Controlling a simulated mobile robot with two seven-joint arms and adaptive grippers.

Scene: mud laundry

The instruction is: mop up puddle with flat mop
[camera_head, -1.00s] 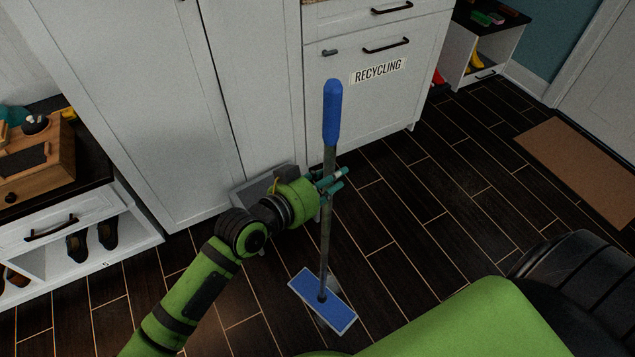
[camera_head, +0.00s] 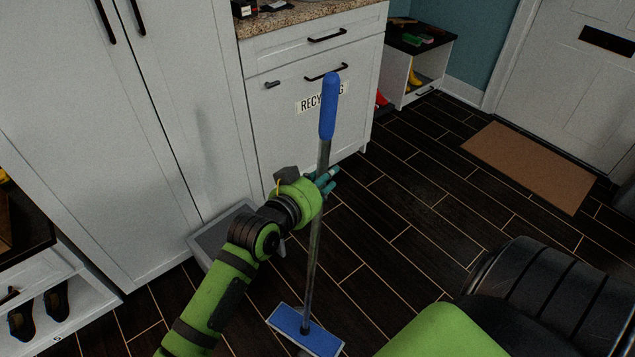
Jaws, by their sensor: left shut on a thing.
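The flat mop (camera_head: 312,235) stands nearly upright in front of me, with a blue grip at its top and a grey shaft. Its blue rectangular head (camera_head: 308,331) is low in the view, over the dark floor. My left gripper (camera_head: 326,181) is shut on the mop's shaft, below the blue grip. I cannot make out a puddle clearly; the floor by the mop head has only faint sheen. My right gripper is not in view.
A brown doormat (camera_head: 532,166) lies by the white door (camera_head: 570,75). Tiled floor (camera_head: 410,200) is open to the right.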

